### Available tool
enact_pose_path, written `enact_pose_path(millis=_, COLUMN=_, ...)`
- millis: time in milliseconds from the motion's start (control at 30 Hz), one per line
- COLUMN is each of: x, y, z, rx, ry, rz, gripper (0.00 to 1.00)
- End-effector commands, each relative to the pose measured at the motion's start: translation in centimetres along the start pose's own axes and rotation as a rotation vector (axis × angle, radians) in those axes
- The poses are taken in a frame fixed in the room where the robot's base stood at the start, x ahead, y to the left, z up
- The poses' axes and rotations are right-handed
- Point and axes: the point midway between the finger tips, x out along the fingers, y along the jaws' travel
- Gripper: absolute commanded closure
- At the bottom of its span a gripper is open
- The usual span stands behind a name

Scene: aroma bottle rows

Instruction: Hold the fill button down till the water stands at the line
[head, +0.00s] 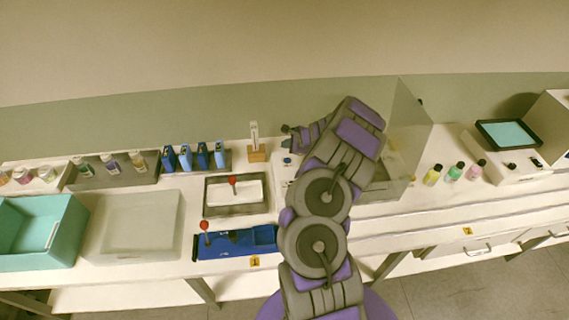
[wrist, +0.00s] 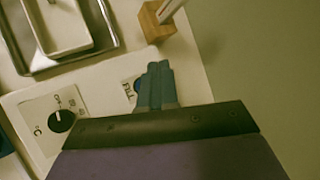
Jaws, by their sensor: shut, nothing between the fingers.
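In the wrist view, my gripper (wrist: 157,88) is shut and empty, its blue-grey fingertips over the white control panel (wrist: 92,98). A blue round button (wrist: 137,84) beside lettering that seems to read "FILL" shows just left of the fingertips, partly hidden by them. I cannot tell whether the fingers touch or press it. A black dial (wrist: 61,121) sits further left on the panel. In the head view, my arm reaches over the panel (head: 284,174) and hides much of that area. I cannot make out the water or its line in either view.
A wooden block with a white upright piece (head: 257,154) stands left of the panel. A clear upright screen (head: 412,130) stands right of my arm. Small bottles (head: 454,172) stand beyond it.

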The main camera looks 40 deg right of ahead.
Motion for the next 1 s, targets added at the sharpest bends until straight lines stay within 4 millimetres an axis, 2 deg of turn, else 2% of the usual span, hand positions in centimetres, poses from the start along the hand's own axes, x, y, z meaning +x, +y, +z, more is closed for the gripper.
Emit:
enact_pose_path(millis=33, x=0.8, y=0.6, z=-0.9, rx=0.002, ry=0.0, rz=0.001, gripper=1.0)
enact_pose_path(millis=100, x=1.5, y=1.0, z=-1.4, rx=0.002, ry=0.0, rz=0.001, gripper=1.0)
enact_pose_path(millis=400, x=3.7, y=3.2, z=-1.8, rx=-0.009, ry=0.006, rz=-0.005, gripper=1.0)
enact_pose_path(millis=833, x=4.1, y=3.0, z=-3.0, rx=0.0, ry=0.0, rz=-0.002, gripper=1.0)
enact_pose_path(millis=1000, x=4.1, y=3.0, z=-2.9, rx=-0.002, ry=0.002, rz=-0.002, gripper=1.0)
